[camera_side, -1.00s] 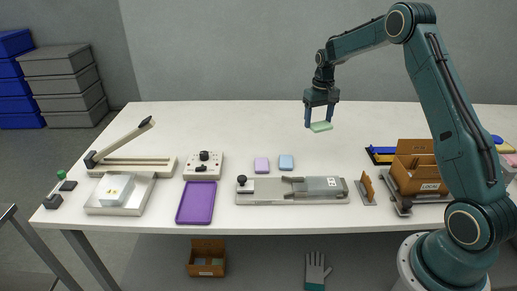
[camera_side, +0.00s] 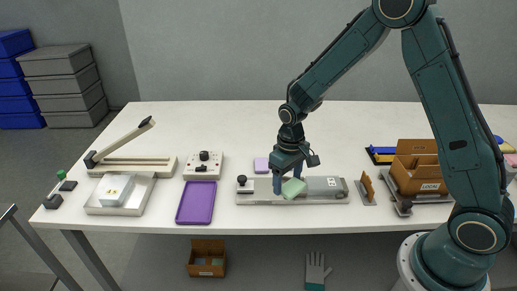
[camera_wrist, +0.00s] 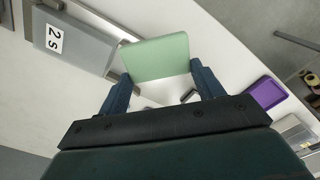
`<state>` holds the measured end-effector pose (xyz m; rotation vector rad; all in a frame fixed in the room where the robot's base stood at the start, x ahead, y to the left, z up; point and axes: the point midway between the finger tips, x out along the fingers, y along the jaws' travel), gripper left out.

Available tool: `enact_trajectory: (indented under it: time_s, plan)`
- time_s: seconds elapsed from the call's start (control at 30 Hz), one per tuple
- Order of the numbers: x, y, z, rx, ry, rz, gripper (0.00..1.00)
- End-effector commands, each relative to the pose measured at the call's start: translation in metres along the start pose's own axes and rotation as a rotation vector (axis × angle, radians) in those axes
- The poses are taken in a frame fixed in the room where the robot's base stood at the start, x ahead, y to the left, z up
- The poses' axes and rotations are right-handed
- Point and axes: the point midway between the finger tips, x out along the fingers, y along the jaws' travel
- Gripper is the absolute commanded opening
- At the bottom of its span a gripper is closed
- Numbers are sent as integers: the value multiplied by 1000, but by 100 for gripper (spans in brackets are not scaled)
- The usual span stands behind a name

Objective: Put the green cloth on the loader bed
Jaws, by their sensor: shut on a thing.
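The green cloth (camera_side: 293,188) is a flat pale green pad held between the fingers of my gripper (camera_side: 287,181). In the wrist view the cloth (camera_wrist: 156,57) sits between the two blue fingers of my gripper (camera_wrist: 160,86). The loader bed (camera_side: 263,190) appears to be the bare left part of the low grey machine. The cloth hangs tilted over or just in front of the machine's middle; I cannot tell whether it touches. My gripper hides part of the bed. The machine's labelled grey housing (camera_side: 323,184) lies right of the cloth.
A pink block (camera_side: 261,165) lies behind the machine; the blue block beside it is hidden by my gripper. A purple tray (camera_side: 196,203) and a control box (camera_side: 203,166) stand to the left. A brown bin (camera_side: 416,170) and small stand (camera_side: 365,188) are right. The table's back is clear.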

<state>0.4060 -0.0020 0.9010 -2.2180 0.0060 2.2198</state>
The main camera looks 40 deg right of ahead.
Motion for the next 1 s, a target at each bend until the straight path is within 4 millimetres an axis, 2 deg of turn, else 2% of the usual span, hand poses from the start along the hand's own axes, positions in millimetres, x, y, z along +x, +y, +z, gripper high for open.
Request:
enact_trajectory:
  time_s: [0.27, 0.47, 0.67, 1.0]
  plan:
    - [-1, -3, 1, 1, 2, 0, 42]
    - [-14, -1, -11, 68, 5, 0, 42]
    - [-44, 1, -34, 227, 7, -1, 42]
    - [-123, 7, -70, 586, 7, -2, 42]
